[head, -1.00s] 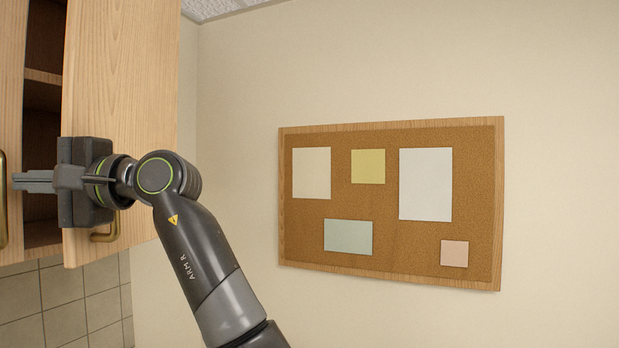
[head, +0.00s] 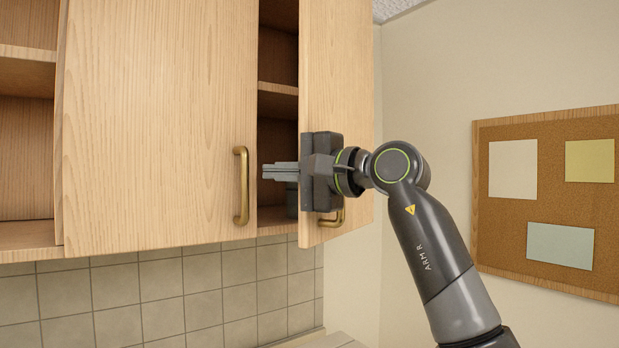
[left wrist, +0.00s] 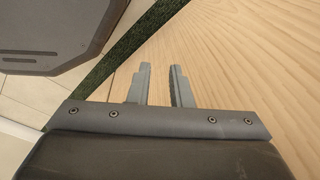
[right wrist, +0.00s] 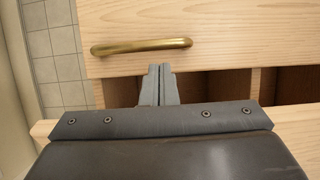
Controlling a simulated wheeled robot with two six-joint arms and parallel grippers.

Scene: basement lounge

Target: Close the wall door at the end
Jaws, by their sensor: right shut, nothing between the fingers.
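The wooden wall door at the end (head: 352,75) is ajar, its free left edge swung out and a dark gap with shelves beside it. Its brass handle (head: 332,219) is partly hidden behind my right gripper. My right gripper (head: 266,172) is shut and empty; its body overlaps the door's free edge and its fingers point left across the gap. I cannot tell whether it touches the door. The fingers also show in the right wrist view (right wrist: 160,70), below a neighbouring door's handle. My left gripper (left wrist: 158,70) is open and empty over a wood surface, out of the head view.
The neighbouring door (head: 150,120) with an upright brass handle (head: 241,186) is left of the gap. An open shelf section (head: 25,75) is at far left. Grey tiles (head: 170,300) run below the cabinet. A cork board (head: 560,210) hangs on the right wall.

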